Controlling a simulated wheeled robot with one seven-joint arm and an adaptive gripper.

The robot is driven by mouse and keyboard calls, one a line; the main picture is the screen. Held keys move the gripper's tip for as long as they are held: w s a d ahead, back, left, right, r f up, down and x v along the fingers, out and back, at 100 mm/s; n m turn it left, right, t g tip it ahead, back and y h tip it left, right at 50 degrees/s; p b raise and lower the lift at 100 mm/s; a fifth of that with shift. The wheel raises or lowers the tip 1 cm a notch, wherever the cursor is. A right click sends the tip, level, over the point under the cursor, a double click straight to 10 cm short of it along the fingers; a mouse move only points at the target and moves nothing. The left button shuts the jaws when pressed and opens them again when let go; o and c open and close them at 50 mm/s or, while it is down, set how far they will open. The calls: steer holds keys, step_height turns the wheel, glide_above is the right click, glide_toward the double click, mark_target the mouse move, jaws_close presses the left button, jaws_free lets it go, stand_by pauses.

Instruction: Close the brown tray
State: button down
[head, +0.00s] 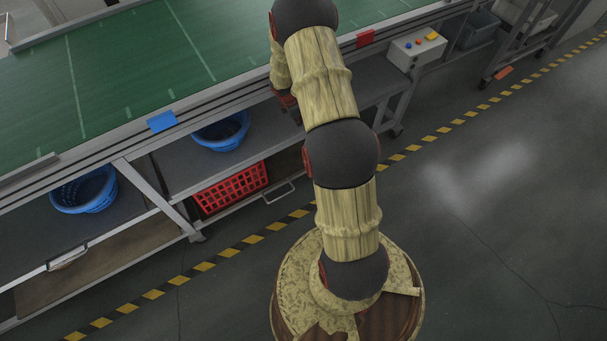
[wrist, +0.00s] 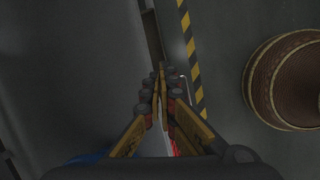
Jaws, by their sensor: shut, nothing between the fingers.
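A brown panel (head: 110,262) shows low under the bench at the left in the head view, with a pale handle (head: 68,259) above it. A second brownish surface (head: 283,168) shows by the red crate, with a thin metal handle (head: 279,193) along its front. I cannot tell for certain which is the brown tray or how far it is out. My gripper (wrist: 161,72) is shut and empty in the wrist view, its fingertips beside a thin pale handle-like bar (wrist: 185,80). In the head view my arm hides most of it.
The green-topped bench (head: 130,70) runs above the shelves. Blue baskets (head: 84,190) (head: 220,131) and a red crate (head: 231,188) are under it. Open floor lies beyond the yellow-black stripe (head: 228,253).

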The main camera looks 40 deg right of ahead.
steer(key=s+d+f+n+t+y, duration=0.1)
steer(key=s+f+n+y, duration=0.15)
steer(key=f+n, duration=1.2)
steer(key=s+f+n+t+y, duration=0.1)
steer(key=s+f+n, duration=0.35)
steer(key=f, duration=1.95)
steer(key=w+d+f+n+b, duration=0.1)
steer(key=w+f+b, duration=0.7)
steer(key=f+b, duration=0.1)
steer(key=shift+d+b, duration=0.25)
steer(key=shift+b, duration=0.5)
steer(key=shift+w+h, duration=0.1)
steer(key=shift+h, duration=0.15)
steer(key=shift+r+p, duration=0.1)
steer(key=shift+p, duration=0.25)
